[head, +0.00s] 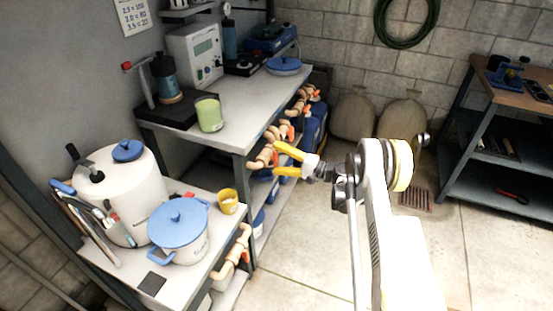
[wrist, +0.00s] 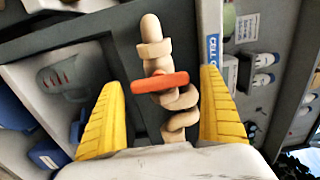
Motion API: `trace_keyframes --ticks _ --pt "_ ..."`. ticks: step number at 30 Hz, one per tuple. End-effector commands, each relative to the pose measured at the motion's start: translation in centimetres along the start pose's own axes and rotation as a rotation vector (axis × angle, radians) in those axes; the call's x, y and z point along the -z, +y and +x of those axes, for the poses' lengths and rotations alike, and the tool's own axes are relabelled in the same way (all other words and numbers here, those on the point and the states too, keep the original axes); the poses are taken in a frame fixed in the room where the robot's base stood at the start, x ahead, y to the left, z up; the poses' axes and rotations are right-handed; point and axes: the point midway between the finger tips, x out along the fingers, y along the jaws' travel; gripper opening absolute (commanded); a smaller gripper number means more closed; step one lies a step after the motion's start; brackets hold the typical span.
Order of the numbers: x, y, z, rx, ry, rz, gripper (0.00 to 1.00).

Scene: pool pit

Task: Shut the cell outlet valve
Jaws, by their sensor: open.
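The cell outlet valve, beside a partly hidden blue label (wrist: 213,50) reading "CELL O…", has an orange lever handle (wrist: 160,82) on a beige pipe (wrist: 151,30). In the wrist view the handle lies crosswise to the pipe. My gripper (wrist: 161,78) is open, one yellow finger on each side of the handle, with visible gaps and no clear contact. In the head view my gripper (head: 276,158) is at the front edge of the grey bench, close to a beige pipe (head: 262,156); its fingers partly hide the valve there.
More beige pipes with orange handles (head: 287,131) run along the bench edge (head: 240,148). A nearer table holds a blue-lidded pot (head: 178,228), a yellow cup (head: 228,201) and a large white container (head: 120,195). A shelf unit (head: 500,150) stands right. The floor (head: 310,235) between is clear.

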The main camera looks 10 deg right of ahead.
Motion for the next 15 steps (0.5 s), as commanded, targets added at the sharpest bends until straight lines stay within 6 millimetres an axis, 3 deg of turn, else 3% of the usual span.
trace_keyframes --ticks 5,15 --pt "0.1 0.0 -1.7 0.0 0.004 0.0 0.9" --pt "0.1 0.0 -9.0 0.0 0.003 0.0 0.9"
